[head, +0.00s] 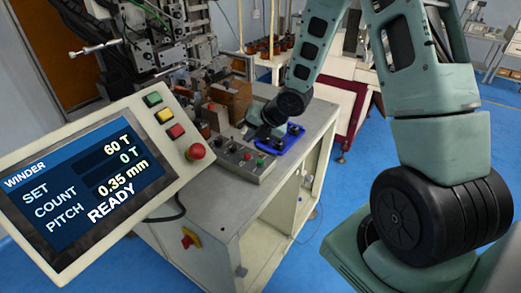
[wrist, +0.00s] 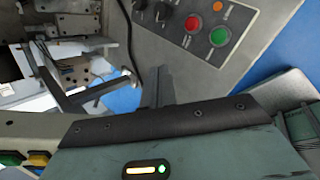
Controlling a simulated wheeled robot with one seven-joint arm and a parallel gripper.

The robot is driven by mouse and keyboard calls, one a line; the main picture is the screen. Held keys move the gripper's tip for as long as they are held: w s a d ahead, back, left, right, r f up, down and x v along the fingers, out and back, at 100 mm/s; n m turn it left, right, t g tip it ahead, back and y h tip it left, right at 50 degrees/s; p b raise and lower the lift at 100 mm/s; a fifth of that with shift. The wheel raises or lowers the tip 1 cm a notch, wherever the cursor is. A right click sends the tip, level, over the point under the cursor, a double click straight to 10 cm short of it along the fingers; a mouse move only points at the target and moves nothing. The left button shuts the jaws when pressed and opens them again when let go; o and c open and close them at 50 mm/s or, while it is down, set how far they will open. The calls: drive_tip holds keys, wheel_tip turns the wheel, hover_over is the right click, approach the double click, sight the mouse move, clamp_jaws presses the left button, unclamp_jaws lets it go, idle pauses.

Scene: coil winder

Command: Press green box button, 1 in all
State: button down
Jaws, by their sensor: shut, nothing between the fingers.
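The green box button (wrist: 220,37) is a round green cap on the grey control box (wrist: 236,60), at the upper right of the wrist view. A red button (wrist: 193,23) is beside it. In the head view the control box (head: 232,172) stands on the bench, with the green button (head: 261,162) small near its right end. My gripper (wrist: 160,72) is shut and empty. In the wrist view its dark fingers are below and left of the green button, apart from it in the picture. In the head view the fingertips are hard to make out among dark parts behind the box.
A tilted winder display panel (head: 92,190) reads READY and carries another green button (head: 152,99), a yellow, a red and a red mushroom button (head: 196,151). A blue tray (head: 291,140) lies beside the box. Winder machinery (head: 150,40) stands behind. Bare bench top lies in front.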

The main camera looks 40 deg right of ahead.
drive_tip(key=d+n, duration=0.2)
drive_tip(key=d+n+t+y+p, duration=0.1)
drive_tip(key=d+n, duration=0.1)
drive_tip(key=d, duration=0.1)
drive_tip(key=shift+f, duration=0.2)
drive_tip(key=b, duration=0.5)
hover_over(264, 163)
wheel_tip(264, 163, down, 8)
drive_tip(key=shift+a+r, duration=0.1)
drive_tip(key=shift+a, duration=0.05)
drive_tip(key=shift+f+b, duration=0.35)
drive_tip(key=shift+f, duration=0.15)
drive_tip(key=shift+f, duration=0.15)
idle(1.3)
drive_tip(key=shift+f+b, duration=0.3)
drive_tip(key=shift+b, duration=0.45)
